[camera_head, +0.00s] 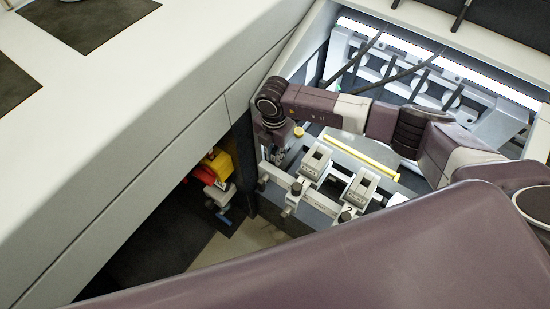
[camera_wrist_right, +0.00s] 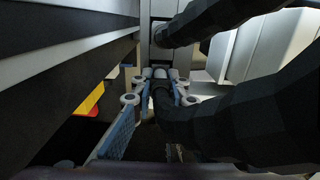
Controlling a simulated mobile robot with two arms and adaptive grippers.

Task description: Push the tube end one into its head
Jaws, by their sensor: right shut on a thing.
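My right gripper (camera_head: 277,148) hangs down at the left end of the stitching heads, small and partly hidden by its own wrist in the head view. In the right wrist view my right gripper (camera_wrist_right: 160,74) is shut, with a black ribbed tube (camera_wrist_right: 240,115) running in between its fingers from the right. The tube's tip is hidden by the fingers. A second black tube (camera_wrist_right: 205,22) above it ends against a pale grey upright part (camera_wrist_right: 145,45). Two grey stitching heads, one (camera_head: 315,163) and another (camera_head: 360,189), stand right of the gripper. My left gripper is out of view.
A long pale machine panel (camera_head: 130,130) runs along the left. A red and yellow part (camera_head: 217,165) sits in the dark gap below it. A yellow bar (camera_head: 362,153) lies behind the heads. Dark cables (camera_head: 355,57) cross the lit rear bay.

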